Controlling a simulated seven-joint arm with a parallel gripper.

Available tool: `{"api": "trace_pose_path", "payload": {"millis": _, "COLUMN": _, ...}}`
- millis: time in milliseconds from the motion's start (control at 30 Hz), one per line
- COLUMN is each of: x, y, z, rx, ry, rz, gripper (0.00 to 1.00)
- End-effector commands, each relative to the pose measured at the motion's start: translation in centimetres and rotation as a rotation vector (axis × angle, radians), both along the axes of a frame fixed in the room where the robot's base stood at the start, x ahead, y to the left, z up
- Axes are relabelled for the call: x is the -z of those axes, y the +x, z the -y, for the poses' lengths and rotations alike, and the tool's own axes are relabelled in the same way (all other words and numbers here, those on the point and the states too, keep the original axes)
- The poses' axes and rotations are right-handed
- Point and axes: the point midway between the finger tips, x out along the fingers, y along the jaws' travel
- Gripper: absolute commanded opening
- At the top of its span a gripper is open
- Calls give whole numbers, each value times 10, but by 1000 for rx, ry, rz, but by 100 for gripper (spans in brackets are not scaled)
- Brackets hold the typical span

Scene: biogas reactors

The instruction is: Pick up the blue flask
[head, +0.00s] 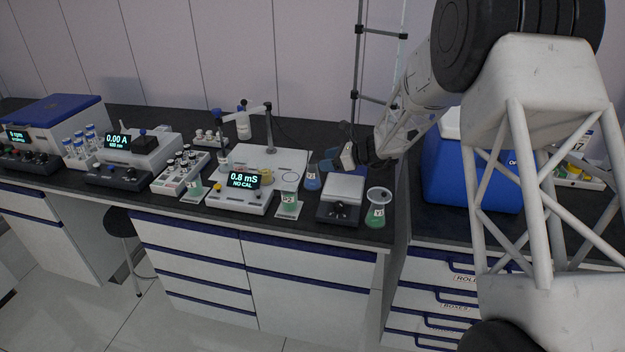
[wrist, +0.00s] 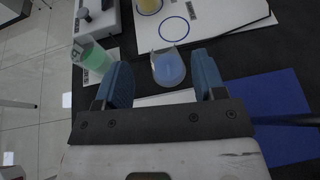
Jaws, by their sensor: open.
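The blue flask (head: 312,179) stands on the dark bench, between the conductivity meter and the small balance. In the wrist view the blue flask (wrist: 168,68) appears in the gap between my fingers. My gripper (head: 332,150) is open and empty, just above and to the right of the flask in the head view. Its two blue finger pads stand wide apart in the wrist view (wrist: 160,66). I see no contact with the flask; how far it lies beyond the fingertips is hard to tell.
A balance (head: 340,203) stands just right of the flask, with a green flask (head: 377,208) beyond it. A green beaker (head: 289,192) and the meter (head: 242,193) are to the left. A blue cool box (head: 465,172) stands right of my gripper.

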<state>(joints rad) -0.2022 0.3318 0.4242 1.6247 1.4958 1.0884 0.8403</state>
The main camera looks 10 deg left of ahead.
Motion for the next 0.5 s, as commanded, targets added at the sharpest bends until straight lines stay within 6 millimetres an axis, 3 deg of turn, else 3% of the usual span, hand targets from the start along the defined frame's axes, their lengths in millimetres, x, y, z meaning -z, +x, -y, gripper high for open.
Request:
{"api": "trace_pose_path", "payload": {"millis": 267, "x": 1, "y": 0, "z": -2, "rx": -1, "ry": -1, "rz": 0, "gripper": 64}}
{"api": "trace_pose_path", "payload": {"millis": 500, "x": 8, "y": 2, "z": -19, "rx": -2, "ry": -1, "rz": 0, "gripper": 64}}
